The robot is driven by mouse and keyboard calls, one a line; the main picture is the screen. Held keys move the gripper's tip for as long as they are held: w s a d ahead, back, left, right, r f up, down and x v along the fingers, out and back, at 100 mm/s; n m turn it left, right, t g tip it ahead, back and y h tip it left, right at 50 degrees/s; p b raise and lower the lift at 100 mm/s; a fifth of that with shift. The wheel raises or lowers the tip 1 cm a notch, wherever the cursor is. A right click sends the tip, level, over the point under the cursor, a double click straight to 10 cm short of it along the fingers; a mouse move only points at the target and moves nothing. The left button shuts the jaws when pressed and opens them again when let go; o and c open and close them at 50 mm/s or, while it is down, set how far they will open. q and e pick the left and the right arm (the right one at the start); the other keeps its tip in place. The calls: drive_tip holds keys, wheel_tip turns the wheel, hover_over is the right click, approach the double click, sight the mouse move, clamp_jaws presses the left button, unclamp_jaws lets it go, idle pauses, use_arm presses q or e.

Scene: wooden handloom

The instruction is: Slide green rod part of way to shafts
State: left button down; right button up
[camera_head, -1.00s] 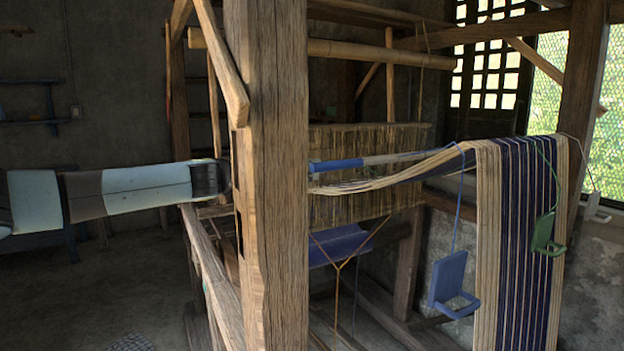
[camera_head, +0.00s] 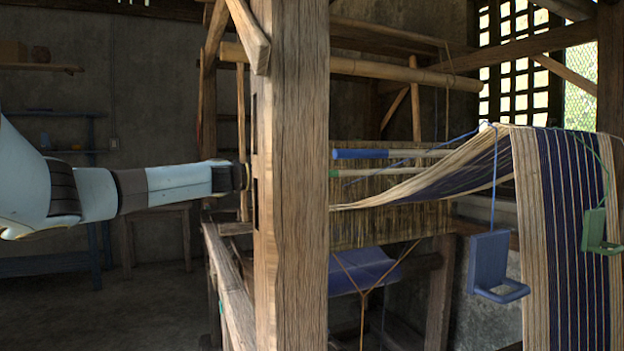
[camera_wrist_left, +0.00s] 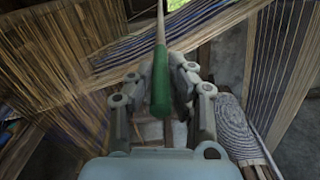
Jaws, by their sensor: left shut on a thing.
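The green rod (camera_wrist_left: 160,82) has a green handle and a pale wooden shaft. In the wrist view my left gripper (camera_wrist_left: 159,98) is shut on its green handle, and the pale shaft points away toward the warp. In the head view the green rod (camera_head: 336,173) shows just right of the thick post, below the blue-ended rod (camera_head: 362,154). My left arm comes in from the left and its gripper is hidden behind the post there. The shafts' string heddles (camera_head: 350,222) hang behind and below the rods. My right gripper is not in view.
The thick wooden post (camera_head: 291,200) stands right beside my left arm. Striped warp threads (camera_head: 455,180) spread to the right and hang over the frame. A blue hanging block (camera_head: 490,262) and a green one (camera_head: 594,231) hang at the right. Open floor lies at lower left.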

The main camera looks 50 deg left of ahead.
use_arm(q)
drive_tip(key=c, duration=1.2)
unclamp_jaws()
drive_tip(key=shift+c, duration=0.2)
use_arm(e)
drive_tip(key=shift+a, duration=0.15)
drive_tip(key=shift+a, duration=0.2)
use_arm(q)
drive_tip(key=shift+r, duration=0.45)
wheel_tip(320, 180, up, 9)
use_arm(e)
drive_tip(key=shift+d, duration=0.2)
use_arm(q)
drive_tip(key=shift+s+a, duration=0.1)
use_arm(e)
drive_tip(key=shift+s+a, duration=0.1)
